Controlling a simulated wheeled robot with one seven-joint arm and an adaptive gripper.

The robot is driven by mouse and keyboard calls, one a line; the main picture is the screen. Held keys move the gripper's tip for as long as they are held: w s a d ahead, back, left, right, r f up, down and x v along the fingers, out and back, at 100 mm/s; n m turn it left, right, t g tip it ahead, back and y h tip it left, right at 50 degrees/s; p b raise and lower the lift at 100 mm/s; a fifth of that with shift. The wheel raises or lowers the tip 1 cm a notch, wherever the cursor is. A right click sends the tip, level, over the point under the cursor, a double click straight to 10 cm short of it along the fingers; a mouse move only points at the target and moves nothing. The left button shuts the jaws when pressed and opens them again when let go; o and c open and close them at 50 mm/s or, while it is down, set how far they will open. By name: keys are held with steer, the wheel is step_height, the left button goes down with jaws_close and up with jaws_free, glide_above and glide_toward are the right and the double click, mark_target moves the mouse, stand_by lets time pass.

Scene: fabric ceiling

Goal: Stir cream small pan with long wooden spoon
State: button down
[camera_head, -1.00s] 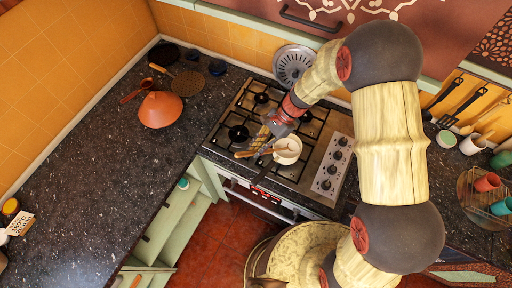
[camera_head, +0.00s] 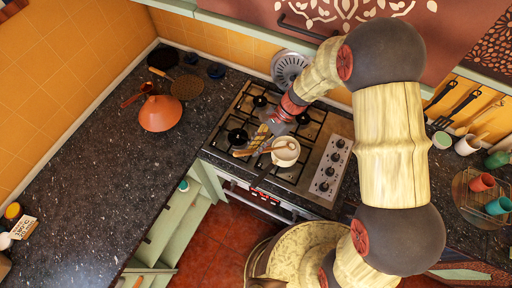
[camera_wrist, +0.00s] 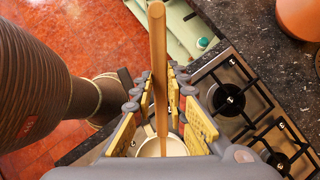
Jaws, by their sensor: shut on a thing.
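The small cream pan (camera_head: 286,153) stands on the stove, its dark handle pointing toward the stove's front edge. The long wooden spoon (camera_head: 275,149) runs from my gripper over the pan, with its far end at the pan's opening. My gripper (camera_head: 258,142) is just left of the pan, its fingers closed on the spoon. In the wrist view, the spoon's handle (camera_wrist: 158,60) passes lengthwise between the yellow-padded fingers (camera_wrist: 155,112). The pan (camera_wrist: 170,147) is partly hidden behind the gripper there. I cannot tell how deep the spoon reaches.
The gas stove (camera_head: 237,134) has black grates around the pan, and knobs (camera_head: 330,171) to the right. An orange cone-shaped lid (camera_head: 160,114) sits on the dark counter (camera_head: 110,180) at left. Mugs (camera_head: 482,183) and utensils are at right. The left counter is mostly clear.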

steer(key=shift+r+p, duration=1.65)
steer(key=shift+r, duration=1)
steer(key=shift+s+f, duration=0.1)
